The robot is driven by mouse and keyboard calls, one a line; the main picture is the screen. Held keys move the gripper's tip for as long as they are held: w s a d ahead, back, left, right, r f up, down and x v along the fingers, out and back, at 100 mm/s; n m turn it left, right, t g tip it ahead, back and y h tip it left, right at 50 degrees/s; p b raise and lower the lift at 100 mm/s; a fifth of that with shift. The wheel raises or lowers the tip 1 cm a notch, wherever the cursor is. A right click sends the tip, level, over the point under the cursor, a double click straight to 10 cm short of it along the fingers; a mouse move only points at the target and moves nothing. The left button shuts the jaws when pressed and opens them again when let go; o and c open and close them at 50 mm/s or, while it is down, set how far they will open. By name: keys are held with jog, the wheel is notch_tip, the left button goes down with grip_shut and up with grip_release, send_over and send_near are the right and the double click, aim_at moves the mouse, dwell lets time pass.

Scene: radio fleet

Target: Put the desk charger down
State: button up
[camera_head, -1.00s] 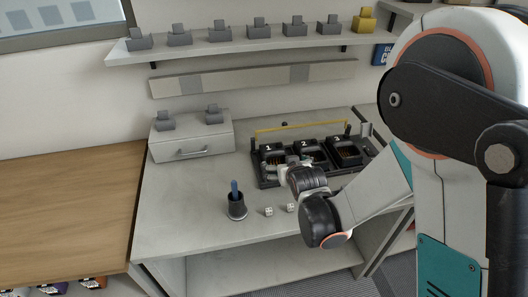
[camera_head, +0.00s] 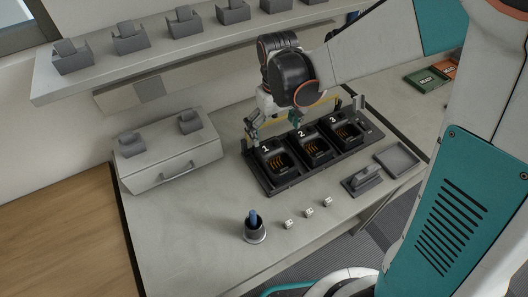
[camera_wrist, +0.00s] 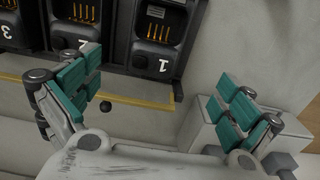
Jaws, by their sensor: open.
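My gripper (camera_head: 272,124) is open and empty over the back edge of a black charging bank with bays numbered 1, 2 and 3 (camera_head: 300,178). In the wrist view the teal finger pads of my gripper (camera_wrist: 158,100) stand wide apart with nothing between them. A dark grey block-like unit, perhaps the desk charger (camera_head: 362,181), sits on the table at the front right, apart from my gripper. Similar grey units (camera_head: 131,41) stand in a row on the wall shelf, and two more (camera_head: 190,124) stand on the drawer box. I cannot tell which one the task means.
A shallow grey tray (camera_head: 397,159) lies right of the front unit. A dark pen cup (camera_head: 254,232) and small white cubes (camera_head: 309,212) stand near the table's front. A yellow bar (camera_wrist: 140,101) runs behind the bank. The table's left front is clear.

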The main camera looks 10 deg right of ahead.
aim_at(275, 154)
notch_tip(275, 154, down, 8)
jog(key=b, duration=0.2)
jog(key=shift+b, duration=0.3)
jog(key=f+b, duration=0.1)
jog(key=f, duration=0.2)
jog(key=f+b, duration=0.1)
jog(key=f, duration=0.1)
jog(key=shift+w+d+f+b, duration=0.15)
jog(key=shift+d+b, duration=0.15)
jog(key=shift+b, duration=0.05)
jog(key=c, duration=1.5)
